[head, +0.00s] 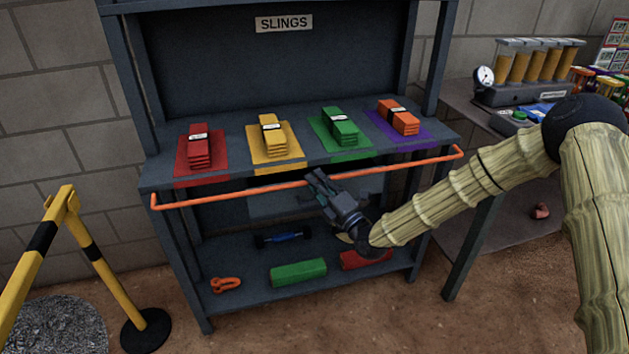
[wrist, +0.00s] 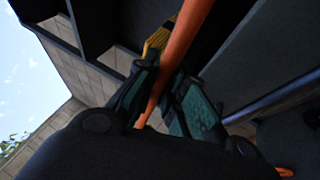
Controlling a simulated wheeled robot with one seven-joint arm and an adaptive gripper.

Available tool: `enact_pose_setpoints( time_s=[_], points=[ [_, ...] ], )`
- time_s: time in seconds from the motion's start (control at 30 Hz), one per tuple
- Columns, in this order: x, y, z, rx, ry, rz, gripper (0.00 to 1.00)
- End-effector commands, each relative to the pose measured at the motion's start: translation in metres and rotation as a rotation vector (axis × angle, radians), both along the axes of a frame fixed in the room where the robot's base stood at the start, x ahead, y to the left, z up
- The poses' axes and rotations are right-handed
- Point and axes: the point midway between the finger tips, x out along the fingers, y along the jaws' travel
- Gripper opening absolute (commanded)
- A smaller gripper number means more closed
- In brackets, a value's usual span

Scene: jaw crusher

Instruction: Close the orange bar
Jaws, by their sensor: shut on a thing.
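The orange bar (head: 240,190) runs across the front of the slings rack, just below the edge of its upper shelf. Both its ends bend back toward the rack. My gripper (head: 317,183) is at the middle of the bar, shut on it. In the wrist view the orange bar (wrist: 184,35) passes between the two fingers of my gripper (wrist: 165,95), which have teal pads. The fingers hide a short stretch of the bar in the head view.
The rack's upper shelf (head: 228,140) bears folded red, yellow, green and orange slings. The lower shelf (head: 240,290) holds an orange shackle (head: 226,284) and a green roll (head: 298,272). A yellow-black barrier (head: 45,235) stands at left. A side table (head: 470,110) with instruments stands at right.

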Motion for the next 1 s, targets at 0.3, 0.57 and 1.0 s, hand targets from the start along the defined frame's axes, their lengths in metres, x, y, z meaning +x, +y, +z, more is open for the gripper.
enact_pose_setpoints(
  time_s=[0.3, 0.57, 1.0],
  points=[
    [0.0, -0.004, 0.016, -0.046, 0.13, -0.005, 0.0],
    [0.002, -0.003, 0.029, -0.119, 0.35, -0.006, 0.0],
    [0.011, 0.001, 0.044, -0.237, 0.718, -0.006, 0.0]
  ],
)
